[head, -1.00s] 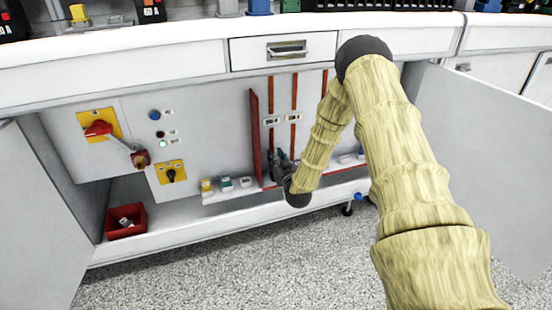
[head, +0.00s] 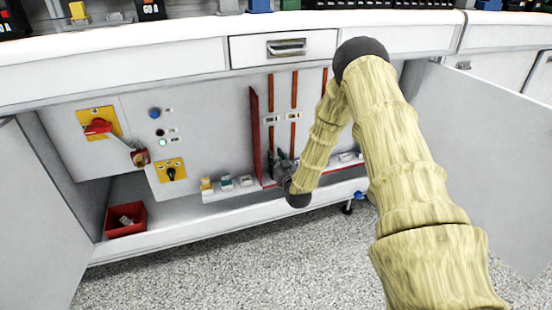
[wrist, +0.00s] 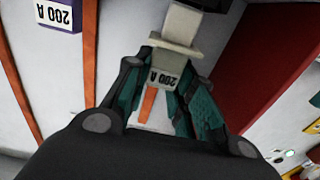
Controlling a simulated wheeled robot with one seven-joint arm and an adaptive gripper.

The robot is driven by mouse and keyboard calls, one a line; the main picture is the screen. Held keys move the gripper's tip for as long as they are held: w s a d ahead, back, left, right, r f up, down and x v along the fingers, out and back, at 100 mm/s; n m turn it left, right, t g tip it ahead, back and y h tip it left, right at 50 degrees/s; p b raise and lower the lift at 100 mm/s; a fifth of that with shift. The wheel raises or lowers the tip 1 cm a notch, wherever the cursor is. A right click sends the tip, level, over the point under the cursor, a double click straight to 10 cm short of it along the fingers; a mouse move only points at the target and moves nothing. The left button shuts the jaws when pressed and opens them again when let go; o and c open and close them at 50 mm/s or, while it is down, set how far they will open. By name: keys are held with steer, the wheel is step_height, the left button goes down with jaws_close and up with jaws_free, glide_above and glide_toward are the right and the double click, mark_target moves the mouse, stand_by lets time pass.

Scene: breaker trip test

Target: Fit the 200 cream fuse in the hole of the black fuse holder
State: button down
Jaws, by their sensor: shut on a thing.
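My gripper (wrist: 160,98) has teal fingers and is shut on the cream fuse (wrist: 181,24), which extends from the fingertips to the top of the wrist view. A "200 A" marking, upside down, shows between the fingers. A black block (wrist: 210,4) at the top edge, at the fuse's far end, looks like part of the fuse holder. I cannot tell whether the fuse is in its hole. In the head view my gripper (head: 281,166) is low in the cabinet by the orange bars, partly behind my arm; fuse and holder cannot be made out there.
A dark red divider (head: 255,135) stands close left of my gripper. Orange bars (head: 294,92) run down the back panel. Several small blocks (head: 226,182) sit on the ledge to the left. A red bin (head: 126,220) is at far left; open doors flank the cabinet.

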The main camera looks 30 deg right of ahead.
steer(key=shift+f+b, duration=0.6)
steer(key=shift+f, duration=0.8)
steer(key=c, duration=1.1)
jaws_free()
steer(key=v, duration=1.2)
steer(key=shift+r, duration=0.1)
steer(key=o, duration=1.1)
steer(key=shift+c, duration=0.2)
